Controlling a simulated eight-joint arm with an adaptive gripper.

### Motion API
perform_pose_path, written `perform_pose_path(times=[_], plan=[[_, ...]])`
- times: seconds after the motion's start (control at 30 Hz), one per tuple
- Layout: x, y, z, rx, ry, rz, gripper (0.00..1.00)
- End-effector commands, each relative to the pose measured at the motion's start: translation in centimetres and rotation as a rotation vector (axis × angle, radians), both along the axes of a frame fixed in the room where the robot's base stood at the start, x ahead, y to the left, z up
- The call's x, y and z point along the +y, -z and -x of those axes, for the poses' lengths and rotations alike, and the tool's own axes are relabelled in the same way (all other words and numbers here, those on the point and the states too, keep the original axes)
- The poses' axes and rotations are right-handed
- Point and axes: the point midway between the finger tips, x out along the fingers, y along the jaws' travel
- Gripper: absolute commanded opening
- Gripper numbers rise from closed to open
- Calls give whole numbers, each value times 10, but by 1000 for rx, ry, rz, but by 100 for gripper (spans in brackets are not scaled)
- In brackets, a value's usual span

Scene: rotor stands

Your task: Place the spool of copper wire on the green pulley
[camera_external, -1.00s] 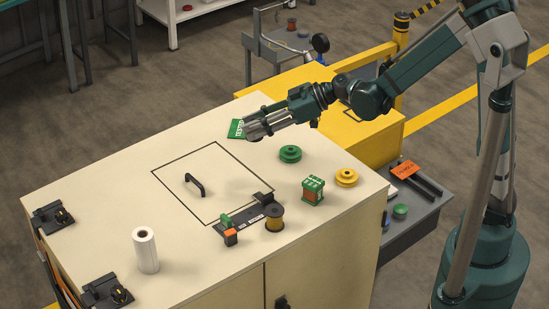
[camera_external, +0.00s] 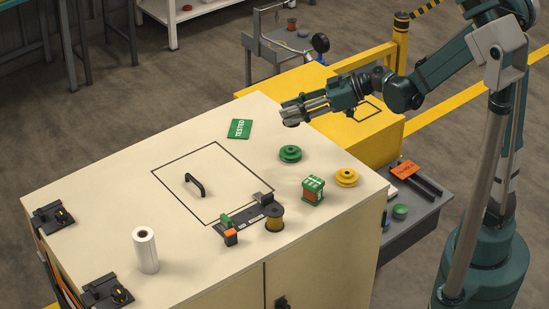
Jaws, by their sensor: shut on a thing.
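A spool (camera_external: 275,218) with dark flanges and golden-brown wire stands upright on the cream cabinet top, at the right end of a dark bar. The green pulley (camera_external: 290,153) lies flat and bare near the cabinet's right edge. My gripper (camera_external: 290,115) is above the far right part of the cabinet, beyond the green pulley and well apart from the spool.
A yellow pulley (camera_external: 347,177) and a green-topped coil block (camera_external: 312,190) stand right of the spool. A green TESTED card (camera_external: 240,129), a black handle (camera_external: 194,184) and a white roll (camera_external: 146,250) are on the cabinet top (camera_external: 110,190). Its middle left is clear.

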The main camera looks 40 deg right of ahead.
Motion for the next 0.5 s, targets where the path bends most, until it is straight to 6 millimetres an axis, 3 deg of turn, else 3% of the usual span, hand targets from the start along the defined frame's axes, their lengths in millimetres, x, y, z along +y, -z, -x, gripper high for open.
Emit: perform_pose_path(times=[0.27, 0.5], plan=[[0, 2, 0, 0, 0, 0, 17], [0, 21, -1, 0, 0, 0, 17]])
